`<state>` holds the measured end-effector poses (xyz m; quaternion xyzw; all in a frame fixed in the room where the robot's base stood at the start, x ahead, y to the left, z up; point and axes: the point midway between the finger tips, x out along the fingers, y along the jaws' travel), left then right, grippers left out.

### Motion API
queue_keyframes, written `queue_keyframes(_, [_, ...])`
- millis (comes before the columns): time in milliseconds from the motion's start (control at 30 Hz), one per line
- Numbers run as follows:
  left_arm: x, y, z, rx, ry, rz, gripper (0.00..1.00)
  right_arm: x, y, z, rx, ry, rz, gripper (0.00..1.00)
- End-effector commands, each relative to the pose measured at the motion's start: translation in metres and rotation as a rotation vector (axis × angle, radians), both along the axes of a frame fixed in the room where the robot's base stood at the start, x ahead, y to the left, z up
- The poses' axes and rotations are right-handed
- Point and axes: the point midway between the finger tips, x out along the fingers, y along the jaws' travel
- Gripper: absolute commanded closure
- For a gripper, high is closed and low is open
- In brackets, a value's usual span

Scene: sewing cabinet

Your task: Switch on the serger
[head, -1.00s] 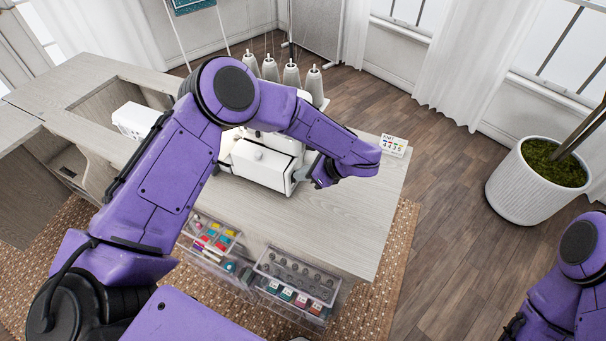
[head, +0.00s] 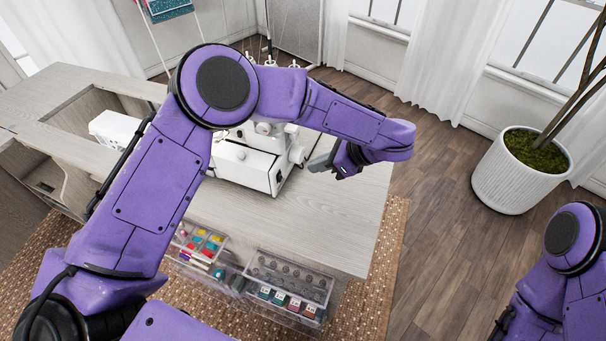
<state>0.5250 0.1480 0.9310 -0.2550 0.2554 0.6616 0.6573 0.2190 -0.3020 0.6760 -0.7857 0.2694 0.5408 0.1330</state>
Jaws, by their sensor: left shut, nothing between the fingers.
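The white serger (head: 245,165) stands on the pale wooden cabinet top, its upper part largely hidden behind my left arm.
Clear drawers (head: 290,285) with spools and small items stand open at the cabinet's front. A white machine (head: 115,128) sits to the left. The cabinet top (head: 310,225) in front of the serger is clear. A potted plant (head: 515,175) stands on the floor at right.

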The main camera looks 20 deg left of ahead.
Motion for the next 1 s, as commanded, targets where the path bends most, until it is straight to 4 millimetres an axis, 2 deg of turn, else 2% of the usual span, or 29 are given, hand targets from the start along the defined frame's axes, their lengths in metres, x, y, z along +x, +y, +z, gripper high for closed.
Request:
queue_keyframes(100, [0.001, -0.013, 0.015, 0.000, -0.003, -0.001, 1.00, 0.000, 0.000, -0.008, 0.000, 0.000, 0.000, 0.57])
queue_keyframes(300, [0.000, -0.023, 0.029, 0.000, -0.001, 0.001, 1.00, 0.000, 0.000, -0.010, 0.000, 0.000, 0.000, 0.57])
queue_keyframes(767, [0.000, -0.023, 0.030, 0.000, 0.000, 0.000, 1.00, 0.000, 0.000, -0.010, 0.000, 0.000, 0.000, 0.57])
queue_keyframes(867, [0.000, -0.023, 0.039, -0.001, -0.001, 0.001, 1.00, 0.000, 0.000, 0.000, 0.000, 0.000, 0.000, 0.57])
queue_keyframes(1000, [0.000, -0.023, 0.073, -0.001, -0.001, 0.001, 1.00, 0.000, 0.000, 0.033, 0.000, 0.000, 0.000, 0.57])
